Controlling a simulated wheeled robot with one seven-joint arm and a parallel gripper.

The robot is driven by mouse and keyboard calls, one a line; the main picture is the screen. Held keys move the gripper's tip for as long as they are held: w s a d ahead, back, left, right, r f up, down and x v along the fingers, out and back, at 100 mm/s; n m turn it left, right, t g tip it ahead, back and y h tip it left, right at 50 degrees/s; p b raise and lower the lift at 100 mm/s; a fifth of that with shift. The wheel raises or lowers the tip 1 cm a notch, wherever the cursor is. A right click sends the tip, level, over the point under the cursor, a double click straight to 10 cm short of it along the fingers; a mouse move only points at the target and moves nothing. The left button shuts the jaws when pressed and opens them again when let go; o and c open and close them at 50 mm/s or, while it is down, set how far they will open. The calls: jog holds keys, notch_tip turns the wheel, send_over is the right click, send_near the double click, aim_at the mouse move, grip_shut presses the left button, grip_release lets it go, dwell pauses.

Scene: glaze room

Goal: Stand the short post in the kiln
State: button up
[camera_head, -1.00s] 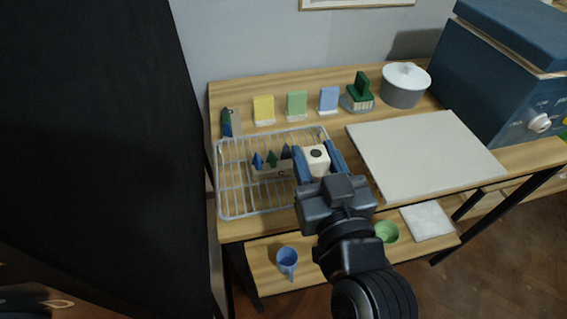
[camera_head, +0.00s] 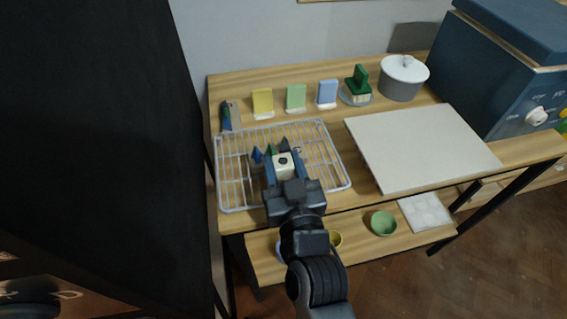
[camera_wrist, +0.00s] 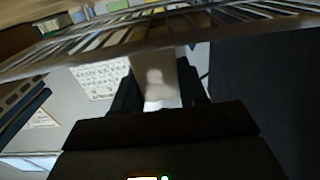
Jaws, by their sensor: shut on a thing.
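My gripper (camera_head: 284,166) is shut on a small cream block with a dark round hole in its top, which looks like the short post (camera_head: 284,172). In the head view it is over the front middle of the wire rack (camera_head: 232,207); whether the post touches the rack is unclear. In the wrist view the pale post (camera_wrist: 160,88) shows between the dark fingers (camera_wrist: 158,92). The kiln (camera_head: 490,85), a dark blue box with a dial and a thick lid, stands at the right end of the bench. I cannot see inside it.
A pale slab (camera_head: 420,148) lies between rack and kiln. Yellow, green and blue tiles (camera_head: 296,97), a green piece on a dish (camera_head: 358,85) and a lidded pot (camera_head: 403,80) line the back. Bowls sit on the lower shelf.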

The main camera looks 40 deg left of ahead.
jog(key=shift+f, duration=0.1)
jog(key=shift+f, duration=0.1)
jog(key=o, duration=1.1)
jog(key=shift+r, duration=0.2)
jog(key=shift+s+d+f, duration=0.1)
jog(key=shift+s+d, duration=0.05)
jog(key=shift+d, duration=0.05)
jog(key=b+v, duration=0.3)
jog(key=v, duration=0.8)
jog(key=shift+s+d, duration=0.2)
